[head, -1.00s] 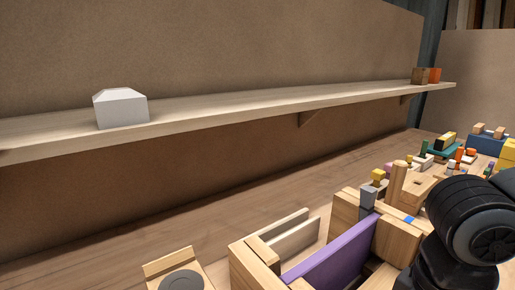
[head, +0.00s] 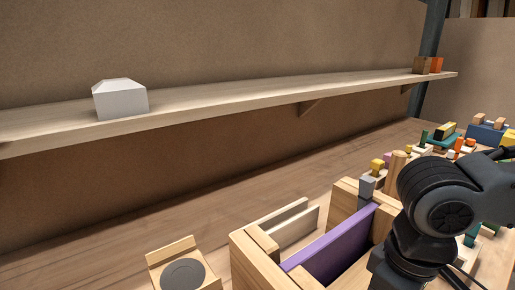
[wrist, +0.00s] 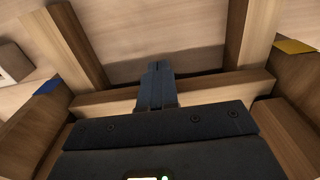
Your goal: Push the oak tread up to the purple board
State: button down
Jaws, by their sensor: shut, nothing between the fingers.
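The wrist view shows my gripper (wrist: 156,72), shut and empty, pointing down between wooden walls. A light wooden strip (wrist: 228,84) runs crosswise right at the fingers and may be the oak tread, though I cannot tell for sure. Contact between the fingers and the strip is unclear. The purple board does not show in the wrist view. In the head view the gripper is out of sight.
Wooden bars (wrist: 75,43) and blocks with blue (wrist: 47,87) and yellow (wrist: 293,46) patches close in around the gripper. A grey-disc block (head: 183,273) lies left of the frame (head: 256,262). Several coloured toys crowd the right.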

jog(key=shift+w+a, duration=0.45)
jog(key=shift+w, duration=0.2)
jog(key=shift+s, duration=0.1)
jog(key=shift+s+d+r+p, duration=0.1)
jog(key=shift+s+d+p, duration=0.8)
jog(key=shift+s, duration=0.3)
notch_tip(320, 180, up, 7)
jog(key=p, duration=0.6)
jog(key=shift+p, duration=0.35)
